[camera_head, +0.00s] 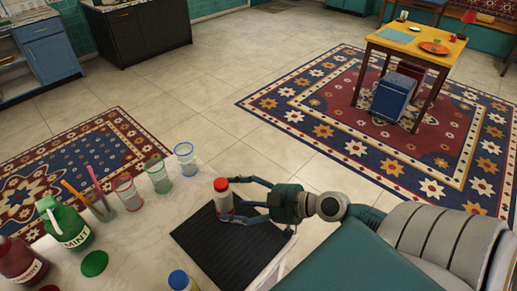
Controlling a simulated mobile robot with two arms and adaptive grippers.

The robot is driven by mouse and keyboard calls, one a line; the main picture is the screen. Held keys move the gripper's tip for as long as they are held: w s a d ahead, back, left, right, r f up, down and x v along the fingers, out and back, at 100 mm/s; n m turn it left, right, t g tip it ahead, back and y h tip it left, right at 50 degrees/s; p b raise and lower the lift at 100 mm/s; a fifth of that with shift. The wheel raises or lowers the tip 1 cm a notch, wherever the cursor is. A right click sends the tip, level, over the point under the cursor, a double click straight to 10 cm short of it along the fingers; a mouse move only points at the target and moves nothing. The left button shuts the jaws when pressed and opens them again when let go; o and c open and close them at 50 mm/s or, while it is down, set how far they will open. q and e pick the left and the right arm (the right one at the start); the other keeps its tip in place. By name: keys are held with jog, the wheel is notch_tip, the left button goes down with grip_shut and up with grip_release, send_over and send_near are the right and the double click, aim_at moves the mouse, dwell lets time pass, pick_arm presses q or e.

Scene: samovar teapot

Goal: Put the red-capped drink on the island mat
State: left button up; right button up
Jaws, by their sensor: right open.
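Part of the bottle's lower body is hidden by the near finger. My left gripper is not in view.
Red, green and blue-rimmed glasses (158,175) stand left of the mat on the pale counter. The mat's middle is bare.

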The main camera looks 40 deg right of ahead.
jog(key=b+v, duration=0.3)
jog(key=v, duration=0.5)
jog(key=shift+s, duration=0.2)
jog(key=shift+s+d, duration=0.1)
dwell(0.3)
